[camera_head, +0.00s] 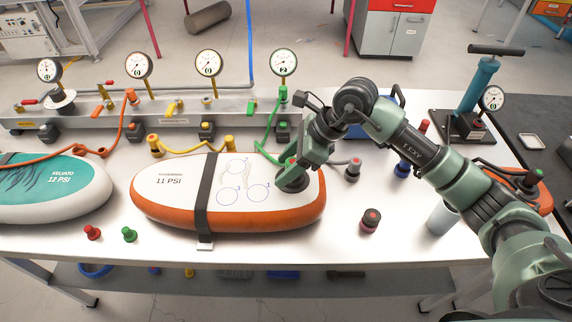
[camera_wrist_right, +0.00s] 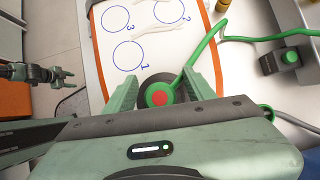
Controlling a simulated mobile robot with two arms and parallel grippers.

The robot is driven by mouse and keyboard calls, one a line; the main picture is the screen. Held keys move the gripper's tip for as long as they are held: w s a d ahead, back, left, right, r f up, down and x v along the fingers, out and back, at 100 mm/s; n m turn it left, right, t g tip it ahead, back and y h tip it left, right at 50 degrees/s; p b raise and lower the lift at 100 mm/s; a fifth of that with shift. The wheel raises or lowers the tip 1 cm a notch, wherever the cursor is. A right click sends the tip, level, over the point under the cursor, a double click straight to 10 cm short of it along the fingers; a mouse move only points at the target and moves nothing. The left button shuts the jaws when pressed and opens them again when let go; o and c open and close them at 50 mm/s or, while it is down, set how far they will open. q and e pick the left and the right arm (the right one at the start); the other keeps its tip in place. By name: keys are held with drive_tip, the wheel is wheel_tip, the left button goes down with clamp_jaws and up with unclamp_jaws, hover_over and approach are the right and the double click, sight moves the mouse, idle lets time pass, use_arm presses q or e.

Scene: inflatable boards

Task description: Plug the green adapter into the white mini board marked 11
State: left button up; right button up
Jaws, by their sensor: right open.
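The white mini board (camera_head: 172,200) with an orange side, marked 11 PSI, lies on the table under a dark strap. The green adapter (camera_wrist_right: 160,95), with a red centre and green hose, is at a dark round valve (camera_wrist_right: 152,80) at the board's right end. I cannot tell whether it is seated. My right gripper (camera_head: 291,178) is there, its open fingers either side of the adapter in the right wrist view (camera_wrist_right: 160,82). In the head view it mostly hides the adapter. What looks like my left gripper (camera_wrist_right: 62,76) shows small at the left of the wrist view.
A teal board (camera_head: 55,190) marked 12 PSI lies at left. Red (camera_head: 92,232) and green (camera_head: 129,234) caps stand in front. A rail (camera_head: 175,108) with gauges and hoses runs behind. A dark red-topped fitting (camera_head: 370,221) and a grey cup (camera_head: 441,216) stand at right.

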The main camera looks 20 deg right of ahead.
sight(292, 161)
drive_tip(key=b+v, duration=0.1)
drive_tip(key=v, duration=0.6)
drive_tip(key=shift+d+r+b, duration=0.15)
drive_tip(key=shift+r+b, duration=0.15)
drive_tip(key=shift+r, duration=0.05)
